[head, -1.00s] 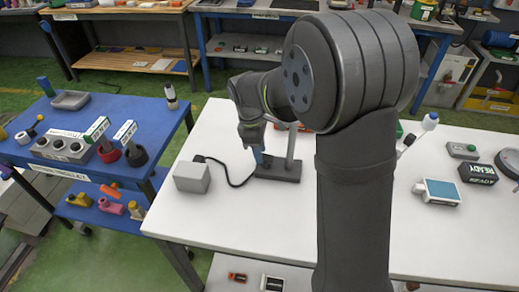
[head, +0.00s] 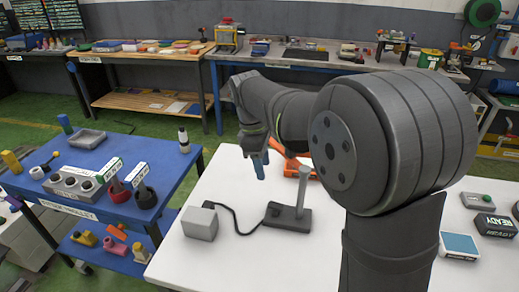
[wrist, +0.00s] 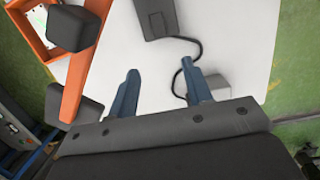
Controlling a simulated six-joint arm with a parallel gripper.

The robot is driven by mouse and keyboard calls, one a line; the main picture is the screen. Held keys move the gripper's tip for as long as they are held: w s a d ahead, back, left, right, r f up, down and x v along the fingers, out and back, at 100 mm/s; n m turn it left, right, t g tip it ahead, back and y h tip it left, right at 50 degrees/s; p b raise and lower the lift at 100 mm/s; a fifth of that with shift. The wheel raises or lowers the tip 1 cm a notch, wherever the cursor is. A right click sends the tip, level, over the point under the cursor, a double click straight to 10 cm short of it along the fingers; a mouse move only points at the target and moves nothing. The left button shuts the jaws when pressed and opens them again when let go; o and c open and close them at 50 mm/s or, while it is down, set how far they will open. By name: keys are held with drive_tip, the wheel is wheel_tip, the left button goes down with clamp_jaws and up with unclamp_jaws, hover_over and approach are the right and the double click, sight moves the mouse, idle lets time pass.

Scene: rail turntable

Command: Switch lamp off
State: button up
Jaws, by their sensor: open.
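A dark base with an upright grey post (head: 302,190) stands on the white table; it looks like the lamp's stand. A black cord runs from it to a grey box (head: 200,223). No lit bulb or clear switch shows. The base (wrist: 155,15) and the box (wrist: 216,84) also show in the wrist view. My gripper (head: 259,167) hangs above the table, up and left of the base in the head view. In the wrist view, my gripper (wrist: 160,85) has its two blue fingers wide apart with nothing between them.
An orange frame (head: 291,158) lies behind the post; dark blocks show by it in the wrist view (wrist: 72,95). A blue trolley (head: 120,208) with tools stands at left. A READY sign (head: 498,226) and a blue-screened device (head: 459,245) are at right. My arm hides the table's middle.

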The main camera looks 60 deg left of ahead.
wheel_tip(320, 180, up, 5)
hover_over(271, 203)
drive_tip(key=s+a, duration=0.2)
drive_tip(key=s, duration=0.1)
drive_tip(key=shift+w+a+f, duration=0.2)
drive_tip(key=f, duration=0.5)
drive_tip(key=w+d+f, duration=0.1)
drive_tip(key=f, duration=0.5)
drive_tip(key=w+d+f, duration=0.1)
drive_tip(key=f, duration=0.5)
drive_tip(key=shift+f, duration=0.15)
